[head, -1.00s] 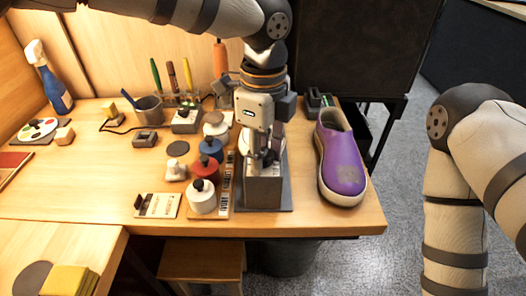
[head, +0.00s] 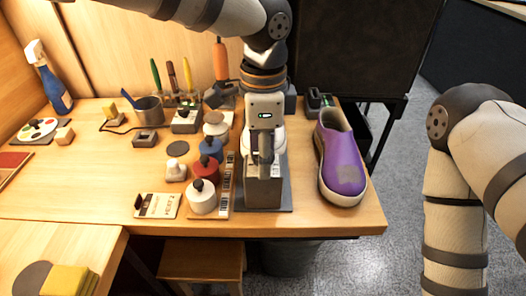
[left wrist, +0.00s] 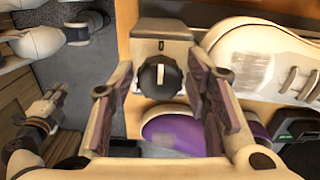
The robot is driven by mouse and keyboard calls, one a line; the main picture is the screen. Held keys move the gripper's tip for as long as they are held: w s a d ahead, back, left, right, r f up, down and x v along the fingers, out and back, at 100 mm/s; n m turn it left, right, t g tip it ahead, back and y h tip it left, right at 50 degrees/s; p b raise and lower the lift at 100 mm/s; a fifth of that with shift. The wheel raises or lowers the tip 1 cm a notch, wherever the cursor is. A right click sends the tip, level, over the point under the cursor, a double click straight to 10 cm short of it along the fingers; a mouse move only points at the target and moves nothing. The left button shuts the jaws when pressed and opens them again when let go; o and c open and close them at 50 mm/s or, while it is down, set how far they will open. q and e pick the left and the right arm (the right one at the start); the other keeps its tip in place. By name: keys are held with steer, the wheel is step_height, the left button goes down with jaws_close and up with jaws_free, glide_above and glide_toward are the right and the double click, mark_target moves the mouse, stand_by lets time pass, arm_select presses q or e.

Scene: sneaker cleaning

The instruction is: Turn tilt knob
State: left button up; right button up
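A black round knob (left wrist: 160,75) with a white pointer line sits on the face of a grey box-shaped unit (left wrist: 162,32). In the left wrist view the pointer runs nearly upright. My left gripper (left wrist: 160,92) is open, with one finger on each side of the knob and visible gaps between. In the head view the left gripper (head: 264,158) is over the grey unit (head: 263,190) and hides the knob. My right arm stands at the right of the head view; its gripper is outside that view. An arm end at the left wrist view's left edge is unclear.
A purple shoe (head: 343,165) stands right of the unit, near the table's right edge. Red (head: 206,172), blue and white bottles stand close on the left. A mug (head: 149,109) and a spray bottle (head: 55,85) stand farther left.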

arm_select(q)
steer(key=shift+r, duration=2.55)
